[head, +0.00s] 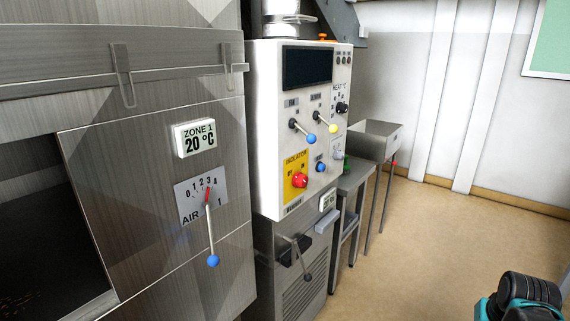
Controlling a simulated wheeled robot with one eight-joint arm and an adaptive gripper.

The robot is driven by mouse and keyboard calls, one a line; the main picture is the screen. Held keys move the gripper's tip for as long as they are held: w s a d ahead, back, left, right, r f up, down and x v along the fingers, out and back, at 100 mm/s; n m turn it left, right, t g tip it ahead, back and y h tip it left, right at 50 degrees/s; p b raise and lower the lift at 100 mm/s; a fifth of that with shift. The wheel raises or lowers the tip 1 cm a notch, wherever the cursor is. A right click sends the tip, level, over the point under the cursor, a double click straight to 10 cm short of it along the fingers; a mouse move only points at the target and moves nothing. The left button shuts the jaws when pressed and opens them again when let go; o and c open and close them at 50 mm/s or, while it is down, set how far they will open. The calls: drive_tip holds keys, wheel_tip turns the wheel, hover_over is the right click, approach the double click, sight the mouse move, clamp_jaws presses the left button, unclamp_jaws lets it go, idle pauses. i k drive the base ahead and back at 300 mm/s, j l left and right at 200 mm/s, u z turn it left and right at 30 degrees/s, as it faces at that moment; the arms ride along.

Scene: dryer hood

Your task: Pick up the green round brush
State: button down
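A small green thing (346,162), perhaps the round brush, shows just past the right edge of the white control cabinet. It seems to be on the narrow grey side table (354,178). The cabinet hides part of it, and it is too small for me to make out its shape. A black and teal part of my own arm shows in the bottom right corner, well apart from the green thing. My gripper's fingers are not in view.
The white control cabinet (268,130) with levers and a red knob stands in the middle. A steel dryer hood (150,160) with a blue-ended lever fills the left. A steel basin (378,138) stands behind the side table. The tan floor (430,240) at right is clear.

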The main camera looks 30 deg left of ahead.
sight(347, 169)
drive_tip(key=k+j+z, duration=0.1)
drive_tip(key=k+z, duration=0.15)
drive_tip(key=k, duration=1.4)
drive_tip(key=k+u, duration=0.35)
drive_tip(key=k+j+u, duration=0.15)
drive_tip(key=k+u, duration=0.2)
drive_tip(key=k, duration=0.2)
drive_tip(key=k+j+u, duration=0.7)
drive_tip(key=i+l+z, duration=0.5)
drive_tip(key=z, duration=0.3)
drive_tip(key=i+z, duration=0.35)
drive_tip(key=i+l, duration=0.15)
drive_tip(key=i, duration=0.6)
drive_tip(key=i+l+z, duration=0.1)
drive_tip(key=i, duration=0.7)
drive_tip(key=i+u, duration=0.4)
drive_tip(key=i, duration=0.15)
drive_tip(key=i+l+u, duration=0.2)
drive_tip(key=i+u, duration=0.2)
drive_tip(key=i, duration=0.15)
drive_tip(key=i+l, duration=0.1)
drive_tip(key=l+z, duration=0.05)
drive_tip(key=l, duration=0.05)
